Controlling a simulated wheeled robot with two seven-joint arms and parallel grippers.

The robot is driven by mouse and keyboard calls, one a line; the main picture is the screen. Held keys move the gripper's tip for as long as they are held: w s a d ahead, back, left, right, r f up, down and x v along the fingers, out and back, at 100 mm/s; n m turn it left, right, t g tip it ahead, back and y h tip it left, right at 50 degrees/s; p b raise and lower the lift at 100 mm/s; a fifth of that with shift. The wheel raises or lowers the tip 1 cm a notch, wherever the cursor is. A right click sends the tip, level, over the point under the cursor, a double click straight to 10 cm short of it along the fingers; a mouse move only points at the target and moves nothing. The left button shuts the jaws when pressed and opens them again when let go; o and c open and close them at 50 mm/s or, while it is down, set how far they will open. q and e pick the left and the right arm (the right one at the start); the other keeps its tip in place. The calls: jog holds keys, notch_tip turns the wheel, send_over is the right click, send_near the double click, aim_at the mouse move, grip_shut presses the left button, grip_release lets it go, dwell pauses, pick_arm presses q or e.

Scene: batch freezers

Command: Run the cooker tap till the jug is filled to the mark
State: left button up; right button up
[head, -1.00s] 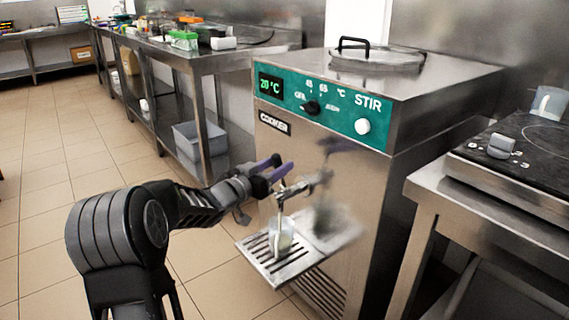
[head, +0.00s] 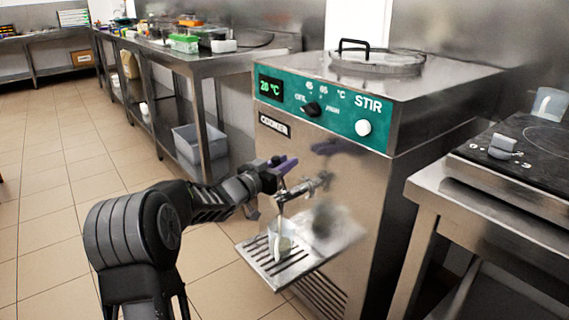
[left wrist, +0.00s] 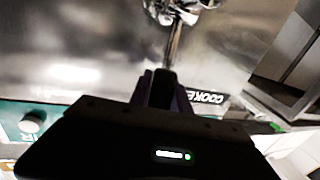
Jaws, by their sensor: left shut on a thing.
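The cooker (head: 330,160) has a teal panel reading 20 °C. Its metal tap (head: 312,187) sticks out from the front. My left gripper (head: 283,167), with purple fingers, is at the tap's outer end. In the left wrist view the fingers (left wrist: 163,88) are shut on the tap's thin metal lever (left wrist: 174,45). The clear jug (head: 281,241) stands below the spout on the slotted drip tray (head: 266,262), with something pale inside. A pale streak runs from the spout toward the jug. The level and the mark are too small to read. My right gripper is not in view.
A lidded hatch (head: 377,60) with a black handle is on the cooker's top. A steel bench with a dark hob (head: 520,145) stands to the right. A long steel table (head: 190,55) with containers is behind on the left. The tiled floor at left is clear.

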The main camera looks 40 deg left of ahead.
pick_arm(q)
grip_shut()
dwell(0.7)
